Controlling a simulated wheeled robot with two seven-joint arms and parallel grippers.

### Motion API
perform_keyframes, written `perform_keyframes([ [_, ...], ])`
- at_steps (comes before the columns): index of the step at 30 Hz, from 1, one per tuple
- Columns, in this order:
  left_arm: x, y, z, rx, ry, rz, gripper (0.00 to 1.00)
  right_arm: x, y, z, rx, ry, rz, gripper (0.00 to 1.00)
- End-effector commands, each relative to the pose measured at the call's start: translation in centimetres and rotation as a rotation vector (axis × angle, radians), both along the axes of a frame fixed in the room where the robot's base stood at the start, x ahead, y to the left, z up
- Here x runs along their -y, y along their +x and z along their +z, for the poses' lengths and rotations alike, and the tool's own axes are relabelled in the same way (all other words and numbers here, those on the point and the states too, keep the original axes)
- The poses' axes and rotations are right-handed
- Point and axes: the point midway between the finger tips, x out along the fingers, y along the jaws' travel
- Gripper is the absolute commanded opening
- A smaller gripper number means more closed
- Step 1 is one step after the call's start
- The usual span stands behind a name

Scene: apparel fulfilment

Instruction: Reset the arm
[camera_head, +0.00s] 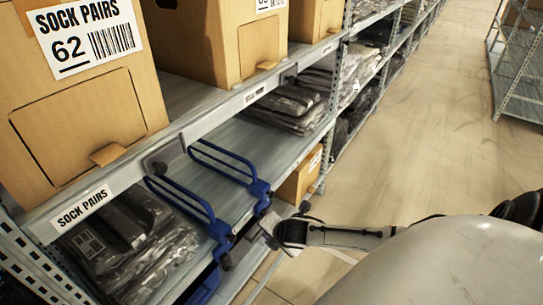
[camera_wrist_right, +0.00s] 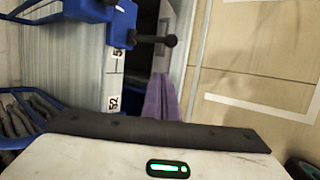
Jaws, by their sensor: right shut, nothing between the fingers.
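My right gripper (camera_head: 274,230) shows small in the head view, at the end of my arm that comes in from the lower right. It is shut and empty, beside the front edge of the shelf, near the blue dividers. In the right wrist view the dark edge and white casing of my own wrist fill the bottom; the fingertips are not clear there. My left gripper is not in view.
Blue wire dividers (camera_head: 186,199) stand on the shelf near the gripper. Sock boxes (camera_head: 92,120) sit on the shelf above; bagged garments (camera_head: 291,108) lie farther along. A small carton (camera_head: 299,178) stands low. The aisle floor (camera_head: 420,130) to the right is clear.

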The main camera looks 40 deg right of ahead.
Motion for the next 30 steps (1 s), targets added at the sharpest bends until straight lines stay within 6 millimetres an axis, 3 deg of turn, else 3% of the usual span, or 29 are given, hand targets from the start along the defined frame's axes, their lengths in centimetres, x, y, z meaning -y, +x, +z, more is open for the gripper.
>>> perform_keyframes([
  [1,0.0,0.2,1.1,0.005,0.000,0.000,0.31,-0.2,-0.9,1.6,-0.001,-0.001,0.004,0.00],
  [3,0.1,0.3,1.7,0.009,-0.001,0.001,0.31,-0.5,-1.8,2.8,0.000,0.000,0.005,0.00],
  [9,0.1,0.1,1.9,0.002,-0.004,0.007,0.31,-1.0,-3.7,5.2,-0.001,0.001,0.002,0.00],
  [23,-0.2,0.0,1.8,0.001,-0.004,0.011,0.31,-1.6,-4.7,5.9,-0.001,0.015,-0.005,0.00],
  [26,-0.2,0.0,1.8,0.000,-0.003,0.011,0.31,-4.0,-5.6,5.1,0.005,0.103,-0.043,0.00],
  [30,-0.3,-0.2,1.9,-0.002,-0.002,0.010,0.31,-11.5,-9.0,3.5,0.016,0.413,-0.220,0.00],
])
